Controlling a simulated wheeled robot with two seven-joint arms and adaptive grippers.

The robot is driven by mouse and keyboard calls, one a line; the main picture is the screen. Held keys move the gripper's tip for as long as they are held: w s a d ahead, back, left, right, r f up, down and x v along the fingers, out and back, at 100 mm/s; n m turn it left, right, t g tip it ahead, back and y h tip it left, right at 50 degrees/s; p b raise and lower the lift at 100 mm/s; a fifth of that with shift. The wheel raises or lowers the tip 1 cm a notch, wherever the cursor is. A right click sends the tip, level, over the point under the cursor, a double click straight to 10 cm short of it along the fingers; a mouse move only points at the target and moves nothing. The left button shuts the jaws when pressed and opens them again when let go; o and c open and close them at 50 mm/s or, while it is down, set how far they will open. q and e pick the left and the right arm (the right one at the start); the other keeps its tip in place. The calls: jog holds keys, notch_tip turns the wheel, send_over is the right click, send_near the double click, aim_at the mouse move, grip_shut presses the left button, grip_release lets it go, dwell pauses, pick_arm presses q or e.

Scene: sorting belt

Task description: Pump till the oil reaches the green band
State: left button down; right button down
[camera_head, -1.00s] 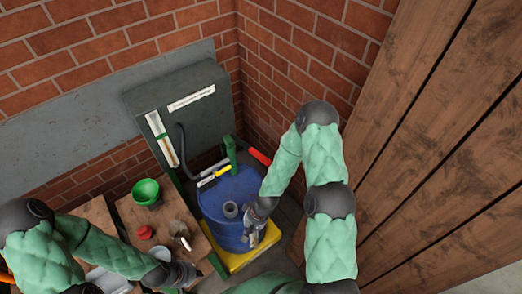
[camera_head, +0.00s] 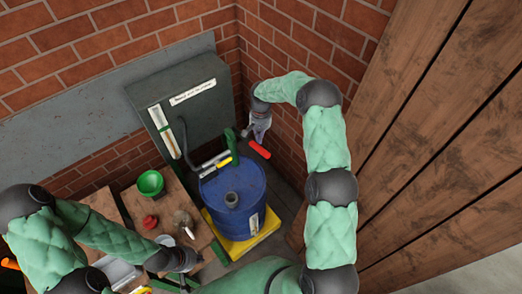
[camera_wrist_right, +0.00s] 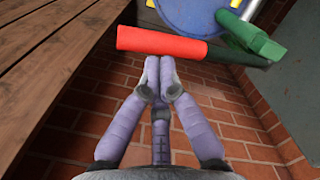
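The pump's lever has a red grip (camera_head: 259,149) beside the green pump body (camera_head: 232,146) on the blue drum (camera_head: 250,192). My right gripper (camera_head: 259,135) is just behind the red grip. In the right wrist view, the fingertips (camera_wrist_right: 160,62) are together at the near edge of the red grip (camera_wrist_right: 160,41), not around it. A pale upright gauge (camera_head: 165,130) is on the grey cabinet (camera_head: 205,115).
The drum stands on a yellow base (camera_head: 240,252). A wooden table (camera_head: 125,217) to the left carries a green bowl (camera_head: 150,183), a red object (camera_head: 150,221) and a jar (camera_head: 183,219). Brick walls close in behind, with wooden planks (camera_head: 430,150) at right.

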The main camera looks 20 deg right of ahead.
aim_at(261, 147)
jog(key=shift+w+d+r, duration=0.45)
jog(key=shift+d+r, duration=0.15)
jog(key=shift+r, duration=0.25)
jog(key=shift+f, duration=0.15)
jog(key=shift+s+a+f+b, duration=0.2)
jog(key=shift+f+b, duration=0.25)
jog(key=shift+f, duration=1.25)
jog(key=shift+s+a+f+b, duration=0.15)
jog(key=shift+f+b, duration=0.25)
jog(key=shift+f, duration=1.3)
jog(key=shift+d, duration=0.1)
